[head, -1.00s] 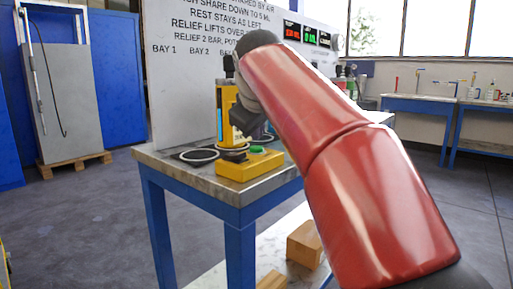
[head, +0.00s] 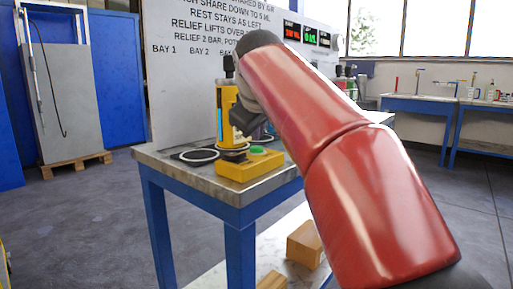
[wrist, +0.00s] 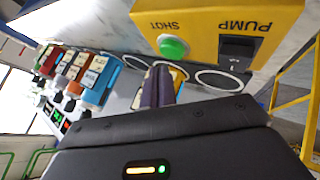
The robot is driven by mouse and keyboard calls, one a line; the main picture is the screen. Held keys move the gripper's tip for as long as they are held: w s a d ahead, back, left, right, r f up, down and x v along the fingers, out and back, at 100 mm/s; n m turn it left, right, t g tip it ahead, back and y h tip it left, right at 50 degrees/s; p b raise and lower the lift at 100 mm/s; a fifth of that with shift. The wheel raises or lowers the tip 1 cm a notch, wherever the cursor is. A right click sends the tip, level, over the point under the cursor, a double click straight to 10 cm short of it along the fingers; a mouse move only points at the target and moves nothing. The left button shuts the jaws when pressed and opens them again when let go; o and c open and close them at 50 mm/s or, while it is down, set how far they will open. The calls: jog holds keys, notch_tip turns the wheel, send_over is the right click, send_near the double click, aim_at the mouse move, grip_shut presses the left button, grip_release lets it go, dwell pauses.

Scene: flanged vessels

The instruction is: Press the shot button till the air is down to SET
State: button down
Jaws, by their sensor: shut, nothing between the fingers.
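The yellow pump box (head: 238,168) sits at the near edge of the bench, with the green shot button (head: 257,149) on top. In the wrist view the box (wrist: 205,22) appears upside down, lettered SHOT and PUMP. The round green button (wrist: 173,46) is beside the SHOT lettering, and a dark switch (wrist: 237,48) is by PUMP. My gripper (wrist: 160,68) is shut and empty, its fingertips close to the button in that view. I cannot tell whether they touch it. Lit red (head: 291,31) and green (head: 310,36) readouts stand on the panel behind; their digits are too small to read surely.
A yellow vessel (head: 228,105) stands behind the box, beside a pale ring (head: 198,155) on the bench (head: 215,185). Several coloured vessels (wrist: 95,80) line up in the wrist view. The sign board (head: 180,90) rises behind.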

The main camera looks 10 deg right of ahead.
aim_at(257, 148)
jog(key=shift+f, duration=0.45)
jog(key=shift+f+b, duration=0.5)
jog(key=shift+b, duration=0.1)
dwell(0.6)
jog(key=shift+r, duration=0.1)
jog(key=shift+r+p, duration=0.85)
jog(key=shift+p, duration=0.15)
notch_tip(257, 148, up, 5)
jog(key=p, duration=0.5)
dwell(0.4)
